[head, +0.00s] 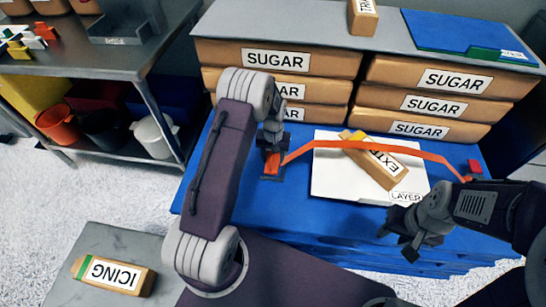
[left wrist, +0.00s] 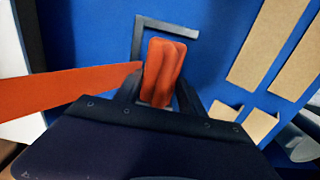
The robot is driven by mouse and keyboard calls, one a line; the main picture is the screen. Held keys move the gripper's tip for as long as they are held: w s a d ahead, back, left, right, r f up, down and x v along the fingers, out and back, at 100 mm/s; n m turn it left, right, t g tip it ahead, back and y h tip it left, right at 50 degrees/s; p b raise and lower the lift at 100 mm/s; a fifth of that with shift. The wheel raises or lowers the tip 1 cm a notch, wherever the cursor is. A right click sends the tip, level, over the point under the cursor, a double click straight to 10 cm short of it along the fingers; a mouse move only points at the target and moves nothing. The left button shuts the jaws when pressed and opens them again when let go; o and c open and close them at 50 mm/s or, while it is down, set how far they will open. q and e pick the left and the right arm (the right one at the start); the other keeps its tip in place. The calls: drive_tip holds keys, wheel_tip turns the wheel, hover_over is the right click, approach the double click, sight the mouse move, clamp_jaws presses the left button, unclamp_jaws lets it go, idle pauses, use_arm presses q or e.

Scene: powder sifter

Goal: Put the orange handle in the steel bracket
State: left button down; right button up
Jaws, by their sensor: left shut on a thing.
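The orange handle (head: 271,164) is upright between the fingers of my left gripper (head: 272,146), low over the blue surface. The left wrist view shows the handle (left wrist: 163,72) gripped between both dark fingertips (left wrist: 160,88). A dark angled bracket (left wrist: 140,38) lies on the blue surface around the handle's far and left sides; the fingers hide its near part. In the head view the bracket (head: 271,179) shows at the handle's foot. I cannot tell whether the handle is fully seated. My right gripper (head: 398,244) is empty, its fingers apart, at the lower right.
SUGAR bags (head: 280,60) are stacked behind. An ICING bag (head: 113,275) lies on a grey surface at lower left.

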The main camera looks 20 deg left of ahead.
use_arm(q)
drive_tip(key=shift+f, duration=0.35)
drive_tip(key=c, duration=0.7)
unclamp_jaws()
wheel_tip(320, 180, up, 13)
drive_tip(key=p, duration=0.5)
drive_tip(key=shift+d+r, duration=0.1)
drive_tip(key=shift+r, duration=0.1)
drive_tip(key=s+d+r+m, duration=0.1)
drive_tip(key=s+r, duration=0.1)
drive_tip(key=s, duration=0.4)
drive_tip(key=s+d+r+m, duration=0.1)
drive_tip(key=s+d+r, duration=0.1)
drive_tip(key=s, duration=0.4)
drive_tip(key=s+d+r+t, duration=0.1)
drive_tip(key=s+d+r, duration=0.1)
drive_tip(key=s, duration=0.5)
drive_tip(key=shift+r+m, duration=0.25)
drive_tip(key=shift+m, duration=0.15)
drive_tip(key=shift+s, duration=0.15)
